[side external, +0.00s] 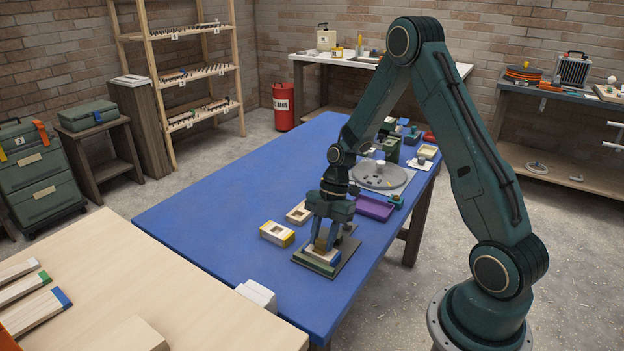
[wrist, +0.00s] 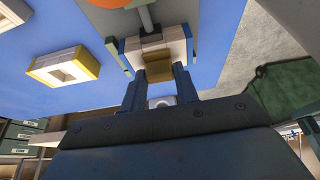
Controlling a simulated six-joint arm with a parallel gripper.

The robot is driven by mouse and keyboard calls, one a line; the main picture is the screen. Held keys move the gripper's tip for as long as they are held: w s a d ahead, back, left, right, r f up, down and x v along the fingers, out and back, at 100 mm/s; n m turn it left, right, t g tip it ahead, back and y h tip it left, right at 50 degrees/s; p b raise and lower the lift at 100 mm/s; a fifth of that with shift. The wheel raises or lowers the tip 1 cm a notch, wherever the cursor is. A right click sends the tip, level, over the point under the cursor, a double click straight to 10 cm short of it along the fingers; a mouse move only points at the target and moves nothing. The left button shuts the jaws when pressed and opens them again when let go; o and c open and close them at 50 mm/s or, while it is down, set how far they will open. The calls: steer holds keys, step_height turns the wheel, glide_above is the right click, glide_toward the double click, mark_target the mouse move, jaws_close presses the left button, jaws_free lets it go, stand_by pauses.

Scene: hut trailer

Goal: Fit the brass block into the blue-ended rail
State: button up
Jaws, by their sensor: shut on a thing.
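My gripper (side external: 321,247) points down over the green fixture plate (side external: 342,262) near the table's front edge. It is shut on the brass block (wrist: 158,74), which shows between the two fingers in the wrist view; in the side view the fingers partly cover it. Right at the block is a pale rail piece with blue ends (wrist: 150,44), held on the fixture; in the side view it shows under the fingers (side external: 320,259). The block is at the pale piece's near edge in the wrist view. I cannot tell whether it is seated in it or just above.
A yellow-edged frame (side external: 277,234) and a cream frame (side external: 299,213) lie left of the fixture. A purple tray (side external: 374,208) and a grey round plate (side external: 381,175) lie behind. The blue table's left part is clear. Colour-ended strips (side external: 40,309) lie on the wooden table.

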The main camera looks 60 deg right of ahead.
steer(key=o, duration=1.1)
steer(key=v, duration=1.4)
steer(key=shift+f, duration=0.1)
